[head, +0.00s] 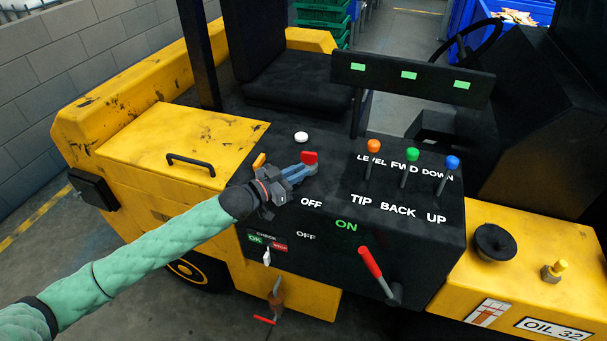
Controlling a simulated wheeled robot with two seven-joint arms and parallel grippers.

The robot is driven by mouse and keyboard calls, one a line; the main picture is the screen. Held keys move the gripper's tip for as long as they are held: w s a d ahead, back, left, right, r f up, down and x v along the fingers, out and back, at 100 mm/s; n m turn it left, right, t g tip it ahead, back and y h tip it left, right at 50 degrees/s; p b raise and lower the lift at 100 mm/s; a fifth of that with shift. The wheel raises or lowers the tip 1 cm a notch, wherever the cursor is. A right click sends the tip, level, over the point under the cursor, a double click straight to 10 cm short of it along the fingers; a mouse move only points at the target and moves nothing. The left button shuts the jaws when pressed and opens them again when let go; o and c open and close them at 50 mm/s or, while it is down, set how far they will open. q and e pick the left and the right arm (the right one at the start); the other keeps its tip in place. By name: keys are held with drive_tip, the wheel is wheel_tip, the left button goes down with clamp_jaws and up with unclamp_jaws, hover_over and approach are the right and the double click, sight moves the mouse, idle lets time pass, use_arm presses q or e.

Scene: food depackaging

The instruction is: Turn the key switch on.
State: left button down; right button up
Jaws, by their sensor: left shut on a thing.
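My left gripper (300,172) reaches in from the left over the black control panel (400,262). Its fingers are shut on a small red knob (309,157), which looks like the key switch, on the panel's top. The fingers hide the knob's lower part, so its exact turn is hard to tell. A white "OFF" label (311,202) is just below the gripper. A green "ON" label (346,225) and another "OFF" label (306,236) are on the front face. My right gripper is not in view.
Levers with orange (374,146), green (412,154) and blue (452,162) knobs stand to the right. A red-handled lever (370,262) sticks out in front. A white button (301,137) lies behind the gripper, and a yellow-orange piece (259,161) stands beside it.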

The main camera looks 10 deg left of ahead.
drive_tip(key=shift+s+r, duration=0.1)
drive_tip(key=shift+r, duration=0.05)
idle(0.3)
use_arm(q)
drive_tip(key=c, duration=1.5)
unclamp_jaws()
